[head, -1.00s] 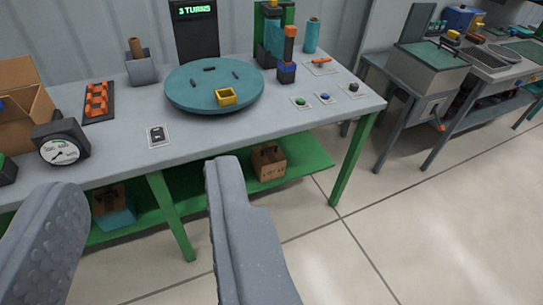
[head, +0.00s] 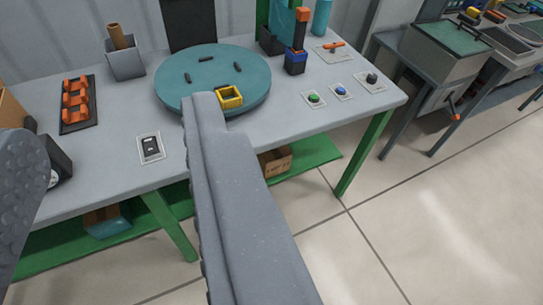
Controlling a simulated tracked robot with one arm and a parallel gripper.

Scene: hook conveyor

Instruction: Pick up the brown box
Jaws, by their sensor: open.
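A brown box (head: 277,162) sits on the green lower shelf under the table. My right finger and the table edge hide much of it. Another brown carton (head: 10,110) is cut off at the left edge, on the table top. My gripper (head: 112,128) is open and empty. Its two grey fingers are wide apart, with the right one crossing in front of the turntable's edge and the shelf box. The fingers look apart from both boxes.
The grey table carries a teal turntable (head: 235,88) with a yellow square piece (head: 229,97), an orange part rack (head: 77,102), a pen cup (head: 126,61) and several buttons. A teal bin (head: 107,223) is on the green shelf. Open floor (head: 440,230) lies to the right.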

